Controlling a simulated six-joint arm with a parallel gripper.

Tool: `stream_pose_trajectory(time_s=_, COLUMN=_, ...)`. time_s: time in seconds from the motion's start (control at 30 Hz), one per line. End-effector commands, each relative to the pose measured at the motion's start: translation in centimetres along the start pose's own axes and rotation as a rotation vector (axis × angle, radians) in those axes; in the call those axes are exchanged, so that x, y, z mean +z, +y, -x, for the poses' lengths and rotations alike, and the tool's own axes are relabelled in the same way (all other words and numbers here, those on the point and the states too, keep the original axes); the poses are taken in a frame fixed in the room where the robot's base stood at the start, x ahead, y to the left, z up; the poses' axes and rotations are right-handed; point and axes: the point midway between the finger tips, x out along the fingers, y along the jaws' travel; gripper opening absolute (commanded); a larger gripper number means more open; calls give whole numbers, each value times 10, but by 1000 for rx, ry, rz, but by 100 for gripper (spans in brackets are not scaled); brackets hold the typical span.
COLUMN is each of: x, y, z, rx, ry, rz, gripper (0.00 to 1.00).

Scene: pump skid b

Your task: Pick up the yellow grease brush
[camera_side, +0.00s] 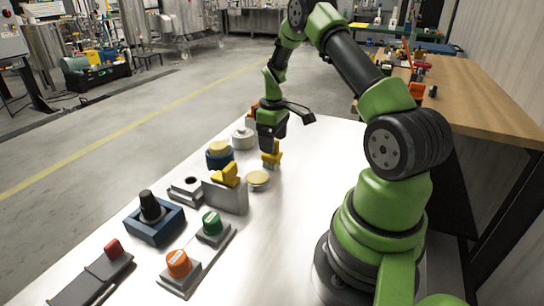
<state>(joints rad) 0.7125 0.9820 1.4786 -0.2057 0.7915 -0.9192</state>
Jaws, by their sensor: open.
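A small yellow piece with a paler lower end, which looks like the yellow grease brush (271,158), stands on the white table. My gripper (268,146) points down right at its top, with the jaws open. The fingertips are small and dark here, so I cannot tell whether they touch the brush or are around it. The gripper hides the upper part of the brush. A second yellow piece (228,173), a lever-like shape, sits on a grey block (226,196) to the left and nearer the camera.
A round cream-topped disc (258,180) lies just in front of the brush. A blue-based cream knob (219,152) and a grey round part (243,137) stand left of my gripper. A black knob (150,207), green button (212,223) and orange button (178,263) are nearer. The table's right side is clear.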

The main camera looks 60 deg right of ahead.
Motion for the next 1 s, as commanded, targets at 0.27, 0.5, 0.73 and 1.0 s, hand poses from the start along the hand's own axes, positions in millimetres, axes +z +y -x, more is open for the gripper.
stream_pose_trajectory(time_s=0.27, x=-4, y=-2, z=-35, rx=-1, ry=0, rz=0, gripper=74)
stream_pose_trajectory(time_s=0.5, x=-4, y=-2, z=-36, rx=-1, ry=0, rz=-1, gripper=74)
stream_pose_trajectory(time_s=0.73, x=-4, y=-2, z=-36, rx=0, ry=0, rz=0, gripper=22)
stream_pose_trajectory(time_s=1.0, x=-4, y=-1, z=-35, rx=0, ry=1, rz=0, gripper=20)
